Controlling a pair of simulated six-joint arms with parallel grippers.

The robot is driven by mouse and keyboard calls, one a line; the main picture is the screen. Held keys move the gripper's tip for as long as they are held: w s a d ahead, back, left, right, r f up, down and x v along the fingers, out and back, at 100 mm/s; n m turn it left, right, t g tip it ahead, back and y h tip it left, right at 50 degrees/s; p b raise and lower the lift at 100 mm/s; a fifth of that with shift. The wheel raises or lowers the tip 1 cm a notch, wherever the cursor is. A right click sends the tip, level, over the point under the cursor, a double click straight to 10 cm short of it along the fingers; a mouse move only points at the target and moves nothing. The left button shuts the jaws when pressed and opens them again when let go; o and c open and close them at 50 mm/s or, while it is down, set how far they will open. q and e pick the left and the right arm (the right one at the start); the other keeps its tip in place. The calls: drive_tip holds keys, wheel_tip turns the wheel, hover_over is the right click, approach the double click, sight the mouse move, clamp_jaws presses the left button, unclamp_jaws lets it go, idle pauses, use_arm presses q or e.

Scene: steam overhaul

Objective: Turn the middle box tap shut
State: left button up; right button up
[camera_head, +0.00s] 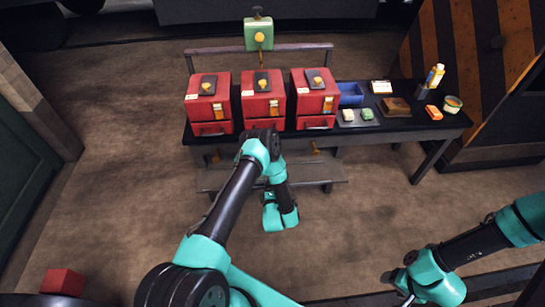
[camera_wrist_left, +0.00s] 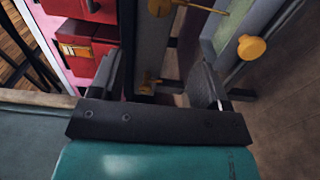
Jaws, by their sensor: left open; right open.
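Three red boxes stand in a row on a dark bench; the middle box (camera_head: 263,104) has a black piece with a yellow knob on top. My right gripper (camera_head: 397,287) is open, low at the right, away from the bench.
A green box (camera_head: 258,34) with a yellow knob sits on a rail behind. A low shelf (camera_head: 330,174) runs beneath.

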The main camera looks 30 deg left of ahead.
use_arm(q)
drive_tip(key=shift+a, duration=0.1)
drive_tip(key=x, duration=1.7)
drive_tip(key=shift+w+a, duration=0.1)
drive_tip(key=shift+w, duration=0.1)
drive_tip(key=shift+c, duration=0.2)
drive_tip(key=c, duration=0.9)
